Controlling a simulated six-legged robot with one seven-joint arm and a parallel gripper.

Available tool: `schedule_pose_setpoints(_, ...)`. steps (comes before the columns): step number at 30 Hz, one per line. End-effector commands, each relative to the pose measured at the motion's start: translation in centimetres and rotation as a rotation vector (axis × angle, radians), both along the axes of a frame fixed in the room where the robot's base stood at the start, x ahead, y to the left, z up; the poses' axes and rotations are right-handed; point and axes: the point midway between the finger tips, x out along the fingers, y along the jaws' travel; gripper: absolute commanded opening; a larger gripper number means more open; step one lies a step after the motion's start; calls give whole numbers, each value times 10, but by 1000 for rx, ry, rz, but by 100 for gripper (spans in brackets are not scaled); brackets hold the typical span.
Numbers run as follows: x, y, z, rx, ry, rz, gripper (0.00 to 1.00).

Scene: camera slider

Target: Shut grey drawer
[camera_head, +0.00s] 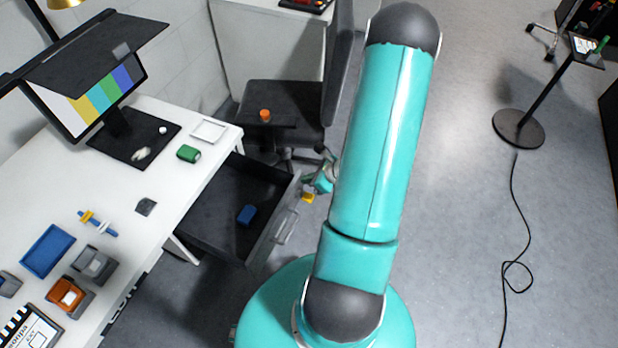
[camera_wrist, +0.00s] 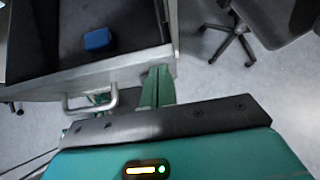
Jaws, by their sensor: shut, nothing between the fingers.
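The grey drawer (camera_head: 213,228) is pulled out from under the white desk, and its dark inside is open to view. In the wrist view its front panel (camera_wrist: 40,86) carries a bar handle (camera_wrist: 88,112). A blue block (camera_head: 246,215) lies inside; it also shows in the wrist view (camera_wrist: 97,39). My gripper (camera_head: 308,181) is at the drawer front's far end, partly hidden by my arm. In the wrist view its green fingers (camera_wrist: 157,82) are together and empty, beside the handle at the front's right end. I cannot tell if they touch the panel.
The white desk (camera_head: 150,210) holds a monitor, a green item (camera_head: 188,153), a blue tray (camera_head: 48,250) and other small things. An office chair (camera_head: 285,110) stands close behind the drawer. A stand (camera_head: 518,128) and its cable are at right on open floor.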

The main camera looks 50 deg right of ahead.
Motion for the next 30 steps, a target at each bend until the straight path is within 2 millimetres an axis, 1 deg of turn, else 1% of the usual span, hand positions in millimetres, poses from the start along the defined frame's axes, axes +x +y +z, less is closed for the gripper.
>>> schedule_pose_setpoints(8, 2, 1, 0, 0, 0, 1, 0)
schedule_pose_setpoints(11, 9, 4, 0, 0, -1, 4, 0)
schedule_pose_setpoints(14, 21, 8, 0, 0, -1, 5, 0)
schedule_pose_setpoints(17, 37, 14, 0, 0, -1, 6, 0)
schedule_pose_setpoints(20, 58, 22, 0, 0, -2, 8, 0)
schedule_pose_setpoints(30, 140, 52, 0, 0, -2, 8, 0)
